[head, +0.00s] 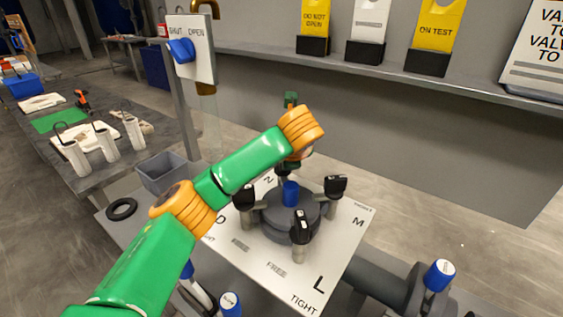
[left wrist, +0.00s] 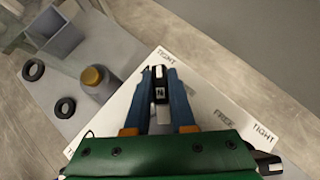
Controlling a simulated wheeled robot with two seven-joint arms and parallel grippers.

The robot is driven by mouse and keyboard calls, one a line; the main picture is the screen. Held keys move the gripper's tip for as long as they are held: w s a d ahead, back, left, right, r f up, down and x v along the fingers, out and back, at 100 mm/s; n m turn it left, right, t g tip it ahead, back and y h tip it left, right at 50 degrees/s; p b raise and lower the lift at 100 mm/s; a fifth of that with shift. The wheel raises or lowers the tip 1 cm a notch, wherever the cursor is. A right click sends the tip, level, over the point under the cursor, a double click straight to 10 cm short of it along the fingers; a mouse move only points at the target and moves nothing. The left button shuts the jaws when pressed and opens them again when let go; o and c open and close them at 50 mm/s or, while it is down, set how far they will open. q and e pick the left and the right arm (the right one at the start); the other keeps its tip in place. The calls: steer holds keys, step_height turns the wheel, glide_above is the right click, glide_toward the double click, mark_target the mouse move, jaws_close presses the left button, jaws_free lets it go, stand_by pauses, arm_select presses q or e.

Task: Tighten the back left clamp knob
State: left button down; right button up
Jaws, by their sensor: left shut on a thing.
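The filter press lid (head: 272,207) is round and dark grey, with a blue knob (head: 291,193) at its centre. Black clamp knobs stand around it: one at the left (head: 245,196), one at the back right (head: 336,186) and one in front (head: 301,224). The back left clamp knob is mostly hidden behind my left wrist in the head view. In the left wrist view this black knob (left wrist: 160,91), with a pale lettered label, sits between the blue fingers of my left gripper (left wrist: 160,76), which are shut on it from both sides. My right gripper is not in view.
A white plate (head: 335,258) marked TIGHT and FREE lies around the press. A grey bin (head: 166,174) and a black ring (head: 121,209) lie to the left. A SHUT/OPEN panel (head: 203,62) stands behind. A blue-capped valve (head: 440,274) is at front right.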

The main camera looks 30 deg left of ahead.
arm_select(q)
steer(key=n, duration=0.1)
steer(key=n+g+y, duration=0.1)
steer(key=n, duration=0.1)
steer(key=shift+w+r+g+y+p, duration=0.1)
steer(key=shift+r+g+y+p, duration=0.05)
steer(key=shift+g+y+p, duration=0.15)
steer(key=shift+n+g+y+p, duration=0.3)
steer(key=shift+n+g+y, duration=0.15)
steer(key=shift+n, duration=0.25)
steer(key=shift+f, duration=0.2)
steer(key=c, duration=0.6)
jaws_free()
steer(key=shift+o, duration=0.2)
steer(key=shift+w, duration=0.1)
steer(key=shift+d, duration=0.15)
steer(key=shift+r, duration=0.1)
